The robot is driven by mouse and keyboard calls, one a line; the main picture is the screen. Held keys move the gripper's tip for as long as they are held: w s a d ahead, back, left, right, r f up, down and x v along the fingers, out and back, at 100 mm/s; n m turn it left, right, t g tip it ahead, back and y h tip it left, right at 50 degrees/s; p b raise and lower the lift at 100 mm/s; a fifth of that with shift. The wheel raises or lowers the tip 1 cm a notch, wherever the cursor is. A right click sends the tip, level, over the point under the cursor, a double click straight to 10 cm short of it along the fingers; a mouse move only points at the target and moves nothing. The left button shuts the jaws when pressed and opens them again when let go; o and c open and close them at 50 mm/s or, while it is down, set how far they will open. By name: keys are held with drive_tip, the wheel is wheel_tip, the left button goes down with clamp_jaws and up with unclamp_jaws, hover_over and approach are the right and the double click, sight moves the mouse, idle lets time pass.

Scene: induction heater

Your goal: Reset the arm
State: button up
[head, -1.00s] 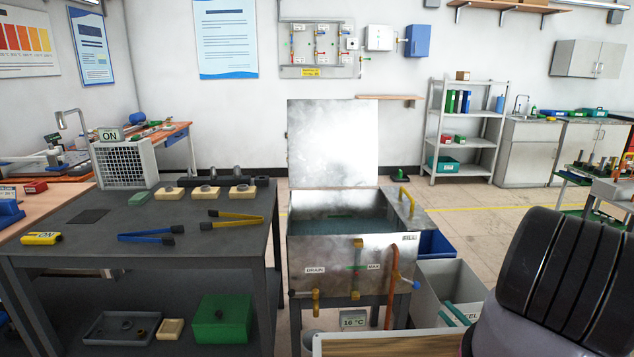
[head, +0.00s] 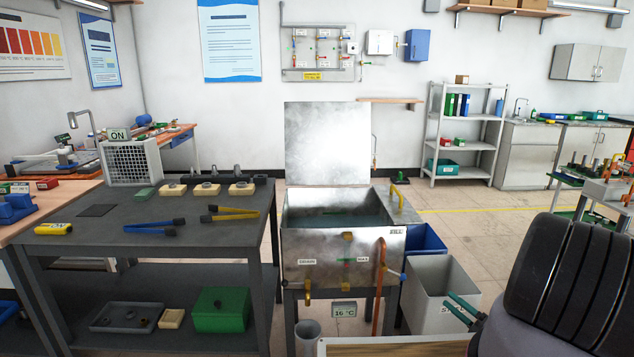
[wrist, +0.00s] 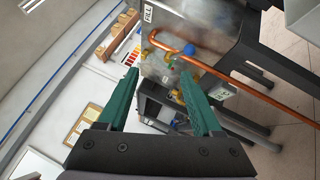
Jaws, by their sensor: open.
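My gripper (head: 447,303) shows at the lower right of the head view, only its teal fingers visible beside my dark arm link. In the wrist view my gripper (wrist: 159,74) has its two teal fingers spread apart, with nothing between them. Beyond the fingers is the metal quench tank (head: 315,250), with its copper pipe (wrist: 230,85) and yellow valves. The fingers look apart from the tank. In the head view they overlap the grey bin (head: 428,282); I cannot tell the exact distance.
The dark workbench (head: 150,225) on the left holds blue tongs (head: 150,228), yellow tongs (head: 230,212) and several small blocks. A blue bin (head: 425,238) stands right of the tank. A wooden-topped surface (head: 390,347) is close in front.

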drive_tip(key=w+a+r+n+g+y, duration=0.15)
drive_tip(key=r+n+g, duration=0.3)
drive_tip(key=r, duration=0.45)
drive_tip(key=w+a+r+n+g, duration=0.35)
drive_tip(key=r+n, duration=0.25)
drive_tip(key=r, duration=0.3)
drive_tip(key=w+a+r+n+g+y, duration=0.1)
drive_tip(key=a+r+n+g, duration=0.1)
drive_tip(key=r+n+g, duration=0.55)
drive_tip(key=s+a+r+n+g+h, duration=0.1)
drive_tip(key=s+a+r+n+h, duration=0.25)
drive_tip(key=r, duration=0.65)
drive_tip(key=s+a+r+n+h, duration=0.2)
drive_tip(key=s+a+r+n, duration=0.15)
drive_tip(key=r, duration=0.55)
drive_tip(key=s+a+r+n+t+h, duration=0.2)
drive_tip(key=s+r+n+t+h, duration=0.2)
drive_tip(key=s+r+n, duration=0.2)
drive_tip(key=s+a+r+n+t+h, duration=0.3)
drive_tip(key=s+r+n, duration=0.4)
drive_tip(key=s+r, duration=0.4)
drive_tip(key=shift+s+n+t+h, duration=0.35)
drive_tip(key=shift+s+h, duration=0.35)
drive_tip(key=shift+s, duration=1.55)
drive_tip(key=shift+a+r, duration=0.1)
